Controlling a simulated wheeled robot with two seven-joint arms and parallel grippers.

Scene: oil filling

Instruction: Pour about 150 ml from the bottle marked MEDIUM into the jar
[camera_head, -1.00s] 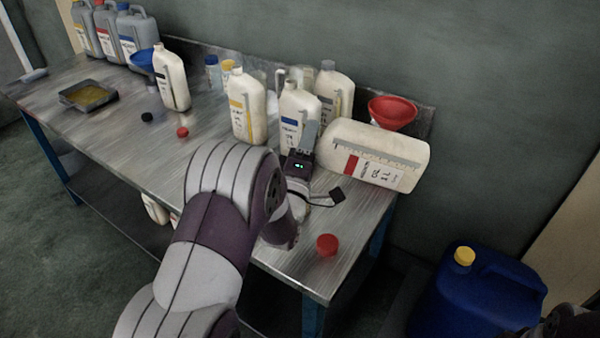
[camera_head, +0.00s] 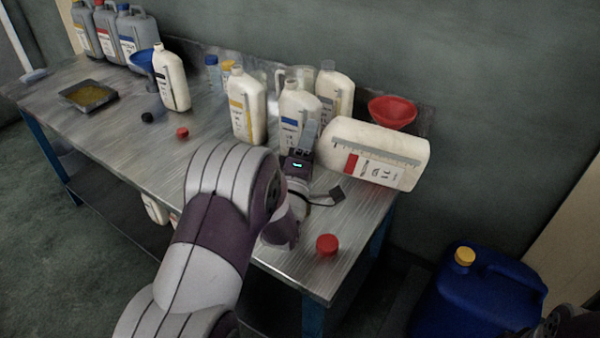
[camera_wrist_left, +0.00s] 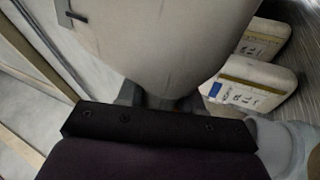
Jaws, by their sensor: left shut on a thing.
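A white bottle with a red label band (camera_head: 398,160) is tipped almost onto its side at the table's right end, its base to the right. Its label shows OIL 1 L; the smaller word is too blurred to read. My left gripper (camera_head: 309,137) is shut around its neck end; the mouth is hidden. In the left wrist view the bottle's pale body (camera_wrist_left: 160,40) widens away from my fingers (camera_wrist_left: 170,98). A clear jar-like vessel (camera_head: 304,73) stands behind the bottles, mostly hidden, so its contents cannot be told.
Bottles with blue (camera_head: 290,140), yellow (camera_head: 245,103) and dark (camera_head: 172,80) labels stand upright on the table. A red funnel (camera_head: 392,112) is behind the tipped bottle. A red cap (camera_head: 327,244) lies near the front right corner. A tray (camera_head: 88,96) is at left.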

